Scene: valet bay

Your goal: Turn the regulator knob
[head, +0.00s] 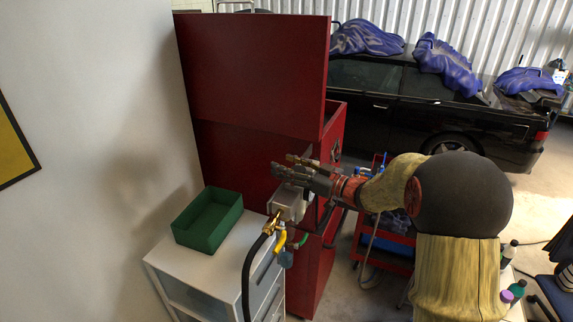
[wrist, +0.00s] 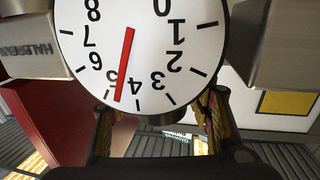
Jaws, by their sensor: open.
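The regulator (head: 290,205) is a pale metal block with a brass fitting and a black hose, on the white cabinet. In the wrist view its round white gauge (wrist: 150,40) fills the top, with a red needle pointing close to 5. Silver blocks flank the gauge. My gripper (head: 286,170) is just above the regulator in the head view. In the wrist view my gripper (wrist: 158,108) has its fingers wide apart below the gauge, with nothing clearly between them. I cannot make out the knob; a dark part shows under the gauge's rim.
A green open box (head: 208,240) sits on the white cabinet (head: 170,262) beside the regulator. A tall red cabinet (head: 250,75) stands right behind. A red trolley (head: 385,262) is to the right, and a black vehicle (head: 375,105) with blue covers is at the back.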

